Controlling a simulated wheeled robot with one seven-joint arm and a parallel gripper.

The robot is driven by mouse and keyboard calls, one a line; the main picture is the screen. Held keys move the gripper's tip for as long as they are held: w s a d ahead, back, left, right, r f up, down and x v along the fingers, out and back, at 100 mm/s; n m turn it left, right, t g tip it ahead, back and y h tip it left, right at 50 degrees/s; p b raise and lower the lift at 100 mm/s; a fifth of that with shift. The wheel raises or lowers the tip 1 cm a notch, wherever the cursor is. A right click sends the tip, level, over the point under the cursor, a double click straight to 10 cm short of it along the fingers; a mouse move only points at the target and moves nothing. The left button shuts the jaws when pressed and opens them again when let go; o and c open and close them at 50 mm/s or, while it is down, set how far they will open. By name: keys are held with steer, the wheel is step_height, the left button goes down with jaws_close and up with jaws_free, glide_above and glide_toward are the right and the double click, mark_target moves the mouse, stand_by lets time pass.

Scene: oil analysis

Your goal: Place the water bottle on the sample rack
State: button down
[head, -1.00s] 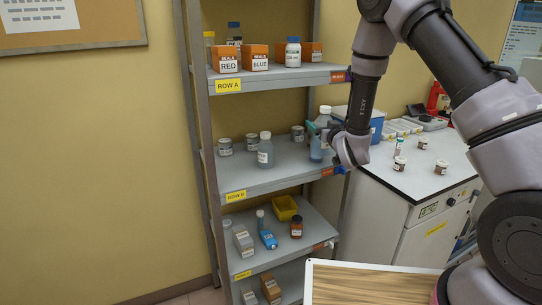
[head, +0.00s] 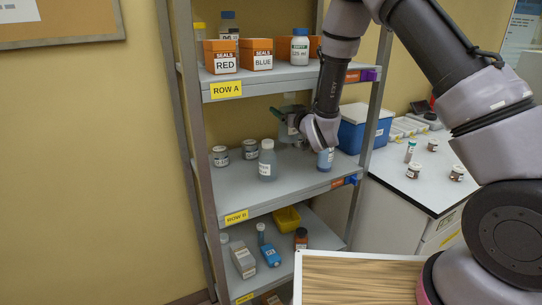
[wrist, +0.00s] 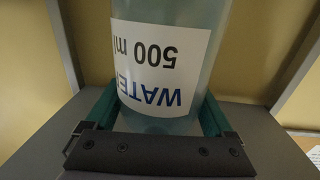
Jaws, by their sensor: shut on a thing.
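My gripper (head: 288,118) is shut on the water bottle (head: 289,100), a clear bluish bottle, in the head view over the grey shelf with several bottles and tins. In the wrist view, the bottle (wrist: 195,70) stands between the green fingers of the gripper (wrist: 155,112), its white label reading WATER 500 ml upside down. My wrist hides part of the bottle in the head view, and I cannot tell whether its base touches the shelf.
A bottle (head: 267,162) and several tins (head: 220,157) stand on the same shelf, left of my gripper. The upper shelf (head: 285,80) is close above my gripper. A counter (head: 405,180) stands at right.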

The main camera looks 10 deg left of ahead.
mark_target(292, 142)
step_height(292, 142, down, 10)
steer(key=shift+w+r, duration=0.15)
stand_by(0.3)
jaws_free()
steer(key=v, duration=1.2)
steer(key=shift+a, duration=0.1)
